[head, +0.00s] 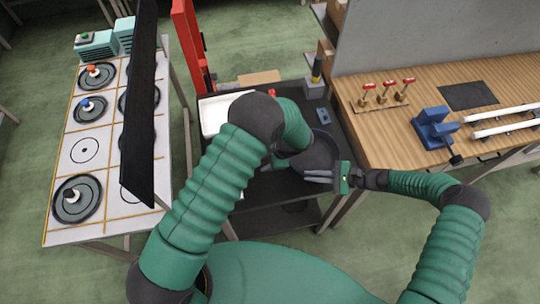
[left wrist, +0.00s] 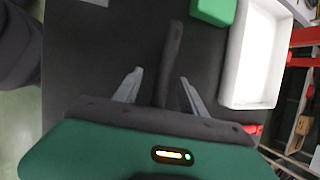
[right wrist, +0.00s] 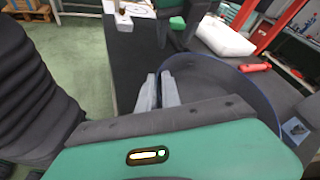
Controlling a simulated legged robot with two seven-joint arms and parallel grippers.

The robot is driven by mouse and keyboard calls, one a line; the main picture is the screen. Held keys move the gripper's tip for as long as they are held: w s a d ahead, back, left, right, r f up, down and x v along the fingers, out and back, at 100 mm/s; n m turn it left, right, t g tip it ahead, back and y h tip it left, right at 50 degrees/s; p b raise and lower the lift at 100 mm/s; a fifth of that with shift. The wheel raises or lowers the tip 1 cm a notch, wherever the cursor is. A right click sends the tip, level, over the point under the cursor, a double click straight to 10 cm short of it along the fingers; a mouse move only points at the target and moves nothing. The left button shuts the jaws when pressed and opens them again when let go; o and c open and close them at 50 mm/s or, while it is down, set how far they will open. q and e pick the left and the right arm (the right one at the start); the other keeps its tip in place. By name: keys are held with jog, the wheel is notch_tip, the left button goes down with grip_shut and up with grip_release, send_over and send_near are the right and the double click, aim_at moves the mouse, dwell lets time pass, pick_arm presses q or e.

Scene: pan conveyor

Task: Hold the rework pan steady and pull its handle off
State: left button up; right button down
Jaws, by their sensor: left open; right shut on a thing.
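The dark rework pan (head: 322,152) lies on the black cart top in the head view, partly covered by my left arm. In the right wrist view its round wall (right wrist: 235,85) rises by my right gripper (right wrist: 160,92). That gripper (head: 318,176) is shut on the pan's rim at its near right side. In the left wrist view the dark pan handle (left wrist: 170,65) runs between the fingers of my left gripper (left wrist: 160,88). Those fingers are open, one on each side of the handle, with gaps. My left arm hides this gripper and the handle in the head view.
A white tray (head: 213,116) stands at the back left of the black cart (head: 262,186). A green block (left wrist: 213,10) lies near it. A wooden bench (head: 430,135) with a blue vise (head: 433,128) is at right. A conveyor table (head: 100,145) with pans is at left.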

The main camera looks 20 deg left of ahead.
pick_arm(q)
jog(key=shift+c, duration=0.3)
jog(key=shift+s+f, duration=0.1)
grip_shut()
dwell(0.4)
